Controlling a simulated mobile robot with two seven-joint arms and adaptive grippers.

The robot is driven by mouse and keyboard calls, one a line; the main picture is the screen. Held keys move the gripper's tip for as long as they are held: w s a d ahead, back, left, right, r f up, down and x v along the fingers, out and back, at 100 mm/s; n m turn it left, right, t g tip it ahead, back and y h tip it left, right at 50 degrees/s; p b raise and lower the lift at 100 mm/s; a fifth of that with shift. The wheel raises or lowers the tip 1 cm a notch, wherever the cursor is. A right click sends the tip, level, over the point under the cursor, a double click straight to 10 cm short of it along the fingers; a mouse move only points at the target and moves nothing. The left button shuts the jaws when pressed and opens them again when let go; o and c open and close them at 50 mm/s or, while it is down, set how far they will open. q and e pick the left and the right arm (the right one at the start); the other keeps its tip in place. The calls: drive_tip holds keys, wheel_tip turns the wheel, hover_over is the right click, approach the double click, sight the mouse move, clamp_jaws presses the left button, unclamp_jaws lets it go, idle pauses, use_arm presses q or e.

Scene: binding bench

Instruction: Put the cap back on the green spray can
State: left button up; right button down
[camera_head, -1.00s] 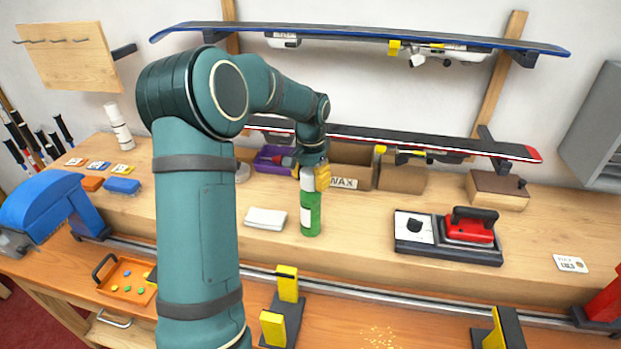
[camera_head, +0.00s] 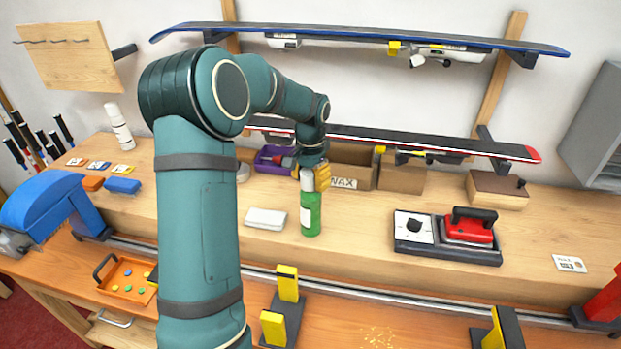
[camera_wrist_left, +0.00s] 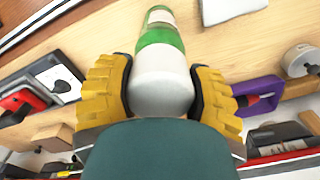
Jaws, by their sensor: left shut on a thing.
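The green spray can (camera_head: 311,222) stands upright on the raised wooden shelf of the bench, with a pale label on its side. It also shows in the left wrist view (camera_wrist_left: 160,37). A pale grey-white cap (camera_wrist_left: 162,92) sits in line with the can's top and appears to touch it; whether it is fully seated I cannot tell. In the head view the cap (camera_head: 308,181) is partly covered by the fingers. My left gripper (camera_head: 314,178) is shut on the cap from above, its yellow fingers on both sides in the wrist view (camera_wrist_left: 160,90). My right gripper is not in view.
A white folded cloth or pad (camera_head: 266,219) lies left of the can. A cardboard WAX box (camera_head: 349,168) and a purple bin (camera_head: 270,158) stand close behind. A black tray with a red iron (camera_head: 468,228) is to the right. Shelf between can and tray is clear.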

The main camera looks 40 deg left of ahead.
use_arm(q)
drive_tip(key=shift+f, duration=0.55)
idle(1.0)
drive_tip(key=o, duration=0.9)
drive_tip(key=shift+o, duration=0.2)
drive_tip(key=shift+r, duration=0.1)
drive_tip(key=shift+r+p, duration=2.15)
drive_tip(key=shift+r, duration=0.85)
clamp_jaws()
